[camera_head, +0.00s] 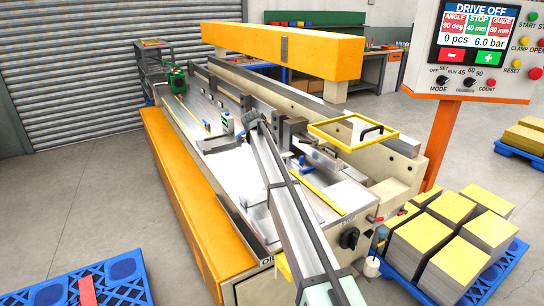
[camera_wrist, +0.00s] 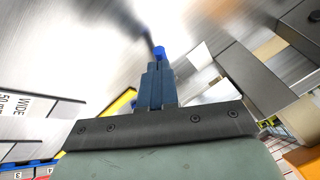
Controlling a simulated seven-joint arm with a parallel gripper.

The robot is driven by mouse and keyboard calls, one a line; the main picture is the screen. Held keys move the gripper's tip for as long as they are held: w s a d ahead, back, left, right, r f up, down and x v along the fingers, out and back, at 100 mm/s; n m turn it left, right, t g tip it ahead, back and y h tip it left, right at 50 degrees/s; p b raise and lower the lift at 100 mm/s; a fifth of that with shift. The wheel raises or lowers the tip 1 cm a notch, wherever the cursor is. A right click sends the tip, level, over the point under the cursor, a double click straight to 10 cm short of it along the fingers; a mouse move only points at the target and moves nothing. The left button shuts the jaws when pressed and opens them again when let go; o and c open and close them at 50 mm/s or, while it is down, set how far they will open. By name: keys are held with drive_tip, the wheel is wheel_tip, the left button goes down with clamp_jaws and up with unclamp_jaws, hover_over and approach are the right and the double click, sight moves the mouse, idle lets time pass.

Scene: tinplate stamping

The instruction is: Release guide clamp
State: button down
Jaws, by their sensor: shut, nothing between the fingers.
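My gripper (camera_wrist: 157,72) shows its blue-grey fingers together, with nothing between them. A bright blue knob (camera_wrist: 160,53) on a dark rod appears right at the fingertips in the wrist view; I cannot tell whether they touch. In the head view my arm crosses the front of the machine, and the gripper at its far end is hard to make out. A small blue lever (camera_head: 304,164) stands on the machine bed, to the right of my arm. I cannot tell for sure which blue part is the guide clamp.
A yellow-framed guard with a black handle (camera_head: 369,123) stands behind the lever. An orange beam (camera_head: 290,52) spans above the machine. The control panel (camera_head: 480,45) reads DRIVE OFF. Yellow-topped stacks (camera_head: 432,238) stand at right. A grey block (camera_wrist: 248,75) is close right of the fingers.

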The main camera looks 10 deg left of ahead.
drive_tip(key=shift+w+a+f+m, duration=0.1)
drive_tip(key=shift+w+m, duration=0.1)
drive_tip(key=shift+m, duration=0.1)
drive_tip(key=shift+w+a, duration=0.2)
drive_tip(key=shift+w, duration=0.05)
idle(1.5)
drive_tip(key=shift+s, duration=0.1)
idle(0.5)
drive_tip(key=s+r, duration=0.1)
drive_tip(key=s, duration=0.1)
drive_tip(key=s+d+r, duration=0.1)
drive_tip(key=s, duration=0.1)
drive_tip(key=shift+r, duration=0.15)
drive_tip(key=v, duration=0.9)
drive_tip(key=shift+r, duration=0.35)
drive_tip(key=shift+w+a, duration=0.15)
drive_tip(key=shift+w, duration=0.05)
